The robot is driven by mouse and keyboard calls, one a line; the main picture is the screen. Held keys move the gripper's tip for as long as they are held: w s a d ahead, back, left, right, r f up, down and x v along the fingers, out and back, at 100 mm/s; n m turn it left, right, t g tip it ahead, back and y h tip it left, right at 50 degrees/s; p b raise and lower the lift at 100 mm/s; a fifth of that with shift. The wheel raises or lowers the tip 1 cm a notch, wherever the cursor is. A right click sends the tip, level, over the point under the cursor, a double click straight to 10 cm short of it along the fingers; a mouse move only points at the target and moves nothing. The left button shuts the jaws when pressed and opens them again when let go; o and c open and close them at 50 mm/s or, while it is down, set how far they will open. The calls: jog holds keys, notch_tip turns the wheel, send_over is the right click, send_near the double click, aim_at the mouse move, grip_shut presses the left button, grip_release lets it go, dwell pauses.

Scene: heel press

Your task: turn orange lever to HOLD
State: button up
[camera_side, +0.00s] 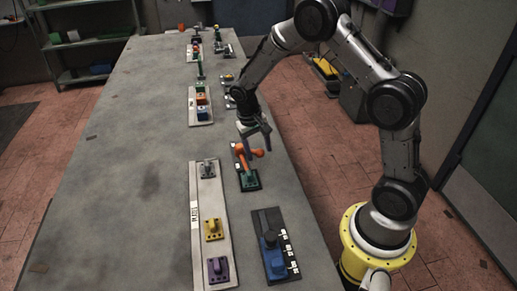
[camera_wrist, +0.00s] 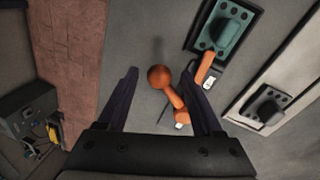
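The orange lever (camera_side: 241,152) stands on a dark plate with a green block (camera_side: 248,180), right of the long pale panel. Its round knob (camera_side: 258,153) sits just under my gripper (camera_side: 257,145). In the wrist view the orange knob (camera_wrist: 161,76) shows between the two dark fingertips of my gripper (camera_wrist: 160,72), with a gap on both sides. The fingers are apart and no grip shows. The lever's arm is partly hidden by the right finger. Small white marks (camera_wrist: 208,84) lie by the lever; no HOLD wording is readable.
A pale panel (camera_side: 209,177) with grey, yellow (camera_side: 213,230) and purple (camera_side: 218,269) units stands left of the lever. A black plate with a blue unit (camera_side: 272,255) is nearer the camera. More panels stand farther back. The table's left side (camera_side: 120,190) is clear.

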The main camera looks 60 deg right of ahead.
notch_tip(320, 180, up, 14)
jog(key=w+a, duration=0.1)
jog(key=a, duration=0.1)
jog(key=shift+a+f, duration=0.15)
jog(key=shift+f, duration=0.05)
jog(key=shift+w, duration=0.1)
dwell(0.6)
jog(key=s+a+r+n+t, duration=0.1)
jog(key=s+a+r+t, duration=0.1)
jog(key=s+r, duration=0.45)
jog(key=s+a+r+t, duration=0.3)
jog(key=s+r, duration=0.2)
jog(key=r, duration=0.3)
jog(key=s+a+f+n+y, duration=0.1)
jog(key=s+f+n, duration=0.1)
jog(key=s, duration=0.4)
jog(key=s+a+f+n+t+y, duration=0.1)
jog(key=s+a+f+n, duration=0.1)
jog(key=s, duration=0.5)
jog(key=shift+f+n+t, duration=0.3)
jog(key=shift+f+n, duration=0.2)
jog(key=shift+f, duration=0.05)
